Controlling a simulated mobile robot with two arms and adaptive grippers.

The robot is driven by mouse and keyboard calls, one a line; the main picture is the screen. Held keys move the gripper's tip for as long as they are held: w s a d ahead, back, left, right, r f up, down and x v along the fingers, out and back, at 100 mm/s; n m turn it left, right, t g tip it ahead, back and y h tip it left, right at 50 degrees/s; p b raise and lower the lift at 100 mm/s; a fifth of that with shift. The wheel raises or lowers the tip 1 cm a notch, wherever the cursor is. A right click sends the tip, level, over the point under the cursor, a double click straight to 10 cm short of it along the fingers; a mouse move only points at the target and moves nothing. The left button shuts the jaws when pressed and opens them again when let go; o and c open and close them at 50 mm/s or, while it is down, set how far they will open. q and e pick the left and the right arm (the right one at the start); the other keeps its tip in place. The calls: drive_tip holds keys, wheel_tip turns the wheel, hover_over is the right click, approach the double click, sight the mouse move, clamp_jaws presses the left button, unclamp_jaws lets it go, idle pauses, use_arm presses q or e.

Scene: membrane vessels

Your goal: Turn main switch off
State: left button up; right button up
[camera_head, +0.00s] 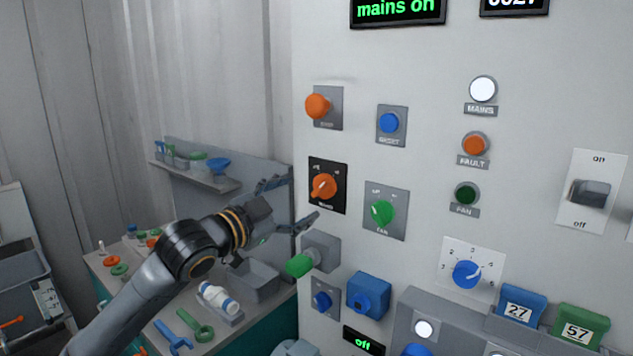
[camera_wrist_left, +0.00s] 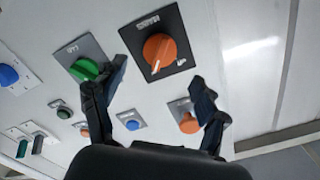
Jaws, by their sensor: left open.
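The main switch is an orange rotary knob (camera_head: 324,187) on a black square plate on the panel. It also shows in the left wrist view as an orange knob (camera_wrist_left: 158,52) with a white pointer mark, ahead of the fingers. A display at the top (camera_head: 398,10) reads "mains on" in green. My left gripper (camera_head: 293,201) is open and empty, just left of the knob and apart from it. In the left wrist view its two fingers (camera_wrist_left: 160,82) are spread wide, with the knob between and beyond them. My right gripper is not in view.
A green fan knob (camera_head: 383,212) sits right of the switch. An orange push button (camera_head: 318,106) and blue reset button (camera_head: 389,123) are above. A green-knobbed lever (camera_head: 300,264) juts out below. A workbench (camera_head: 262,312) with tools stands at the left.

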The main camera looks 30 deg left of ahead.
sight(318, 190)
use_arm(q)
drive_tip(key=w+p, duration=0.1)
drive_tip(key=w, duration=0.1)
drive_tip(key=w+p, duration=0.1)
drive_tip(key=w, duration=0.2)
drive_tip(key=shift+w+d+r, duration=0.15)
drive_tip(key=shift+w, duration=0.15)
drive_tip(key=shift+w+d+f, duration=0.15)
drive_tip(key=shift+w+f, duration=0.05)
drive_tip(key=shift+w, duration=0.35)
drive_tip(key=shift+p, duration=0.3)
drive_tip(key=c, duration=1.1)
